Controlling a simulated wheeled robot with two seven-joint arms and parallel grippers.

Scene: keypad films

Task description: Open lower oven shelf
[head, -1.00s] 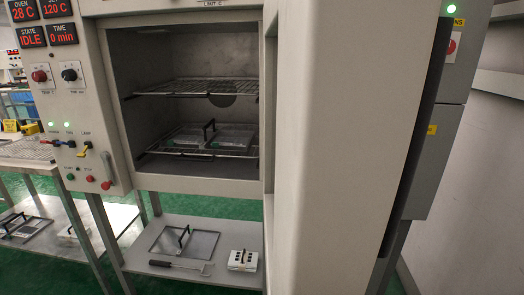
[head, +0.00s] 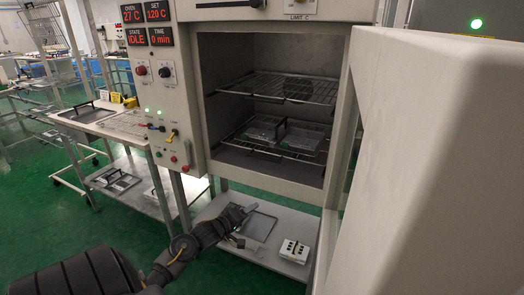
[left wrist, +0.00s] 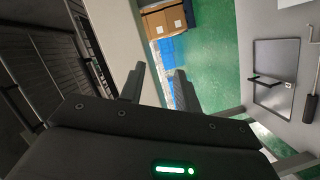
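The oven (head: 192,90) stands with its door (head: 430,160) swung open to the right. Inside, the lower oven shelf (head: 300,157) is a wire rack carrying flat clear-topped trays (head: 262,130) with a dark handle; it appears to sit inside the chamber. The upper wire shelf (head: 290,90) is above it. My left gripper (head: 246,210) is below and in front of the chamber, near the lower bench shelf, apart from the rack. In the left wrist view its fingers (left wrist: 157,85) are spread and empty. My right gripper is not seen.
A flat tray with a handle (head: 262,226) and a white box with dark spots (head: 295,250) lie on the lower bench shelf (head: 278,213). A control panel (head: 160,100) is left of the chamber. A side table (head: 100,127) stands further left.

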